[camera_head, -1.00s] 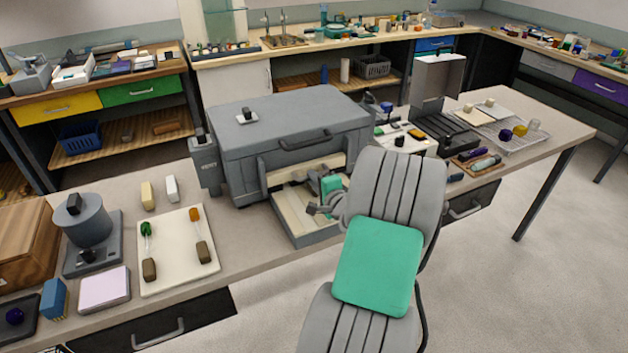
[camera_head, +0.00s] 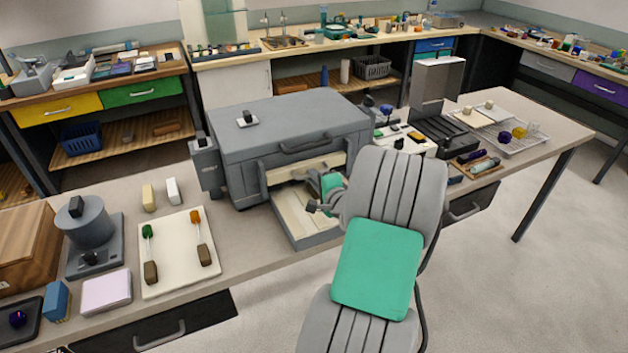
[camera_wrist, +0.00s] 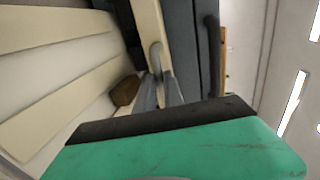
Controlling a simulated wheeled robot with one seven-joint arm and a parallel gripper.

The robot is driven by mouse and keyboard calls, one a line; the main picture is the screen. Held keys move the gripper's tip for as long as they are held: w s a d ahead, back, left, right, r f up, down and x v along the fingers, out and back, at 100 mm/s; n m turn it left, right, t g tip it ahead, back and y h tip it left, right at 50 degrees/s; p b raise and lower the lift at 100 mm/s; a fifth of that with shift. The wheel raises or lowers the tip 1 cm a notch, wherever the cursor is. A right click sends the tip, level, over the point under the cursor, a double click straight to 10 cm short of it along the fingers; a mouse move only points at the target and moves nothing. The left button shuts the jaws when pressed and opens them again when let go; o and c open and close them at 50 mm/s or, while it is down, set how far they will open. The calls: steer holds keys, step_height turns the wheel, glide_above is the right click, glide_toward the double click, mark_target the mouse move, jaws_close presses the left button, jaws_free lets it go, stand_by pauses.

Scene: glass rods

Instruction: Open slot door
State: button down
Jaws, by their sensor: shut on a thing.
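The grey box (camera_head: 285,128) stands on the bench with its low front slot open, and a cream-lined, grey-edged panel (camera_head: 297,218) extends out from the slot. The cream strip at the slot also shows in the wrist view, with a grey loop handle (camera_wrist: 157,58) on it. My gripper (camera_head: 308,180) is at the slot opening, above the panel, partly hidden by my own arm. In the wrist view the finger tips (camera_wrist: 166,92) are close together at the loop handle and appear shut on it. The exact contact is hard to see.
A brown knob-like piece (camera_wrist: 125,91) lies close to the left of the fingers. A grey post unit (camera_head: 206,165) stands left of the box. A white board (camera_head: 178,255) with two rods lies on the bench at left. An opened grey case (camera_head: 437,95) stands to the right.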

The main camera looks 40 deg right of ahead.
step_height(320, 180, up, 3)
steer(key=shift+r+p, duration=0.15)
steer(key=shift+p, duration=0.4)
steer(key=c, duration=1.7)
jaws_free()
steer(key=b+v, duration=0.1)
steer(key=v, duration=0.6)
steer(key=shift+s+a+b, duration=0.2)
steer(key=shift+s+b, duration=0.15)
steer(key=shift+b, duration=0.05)
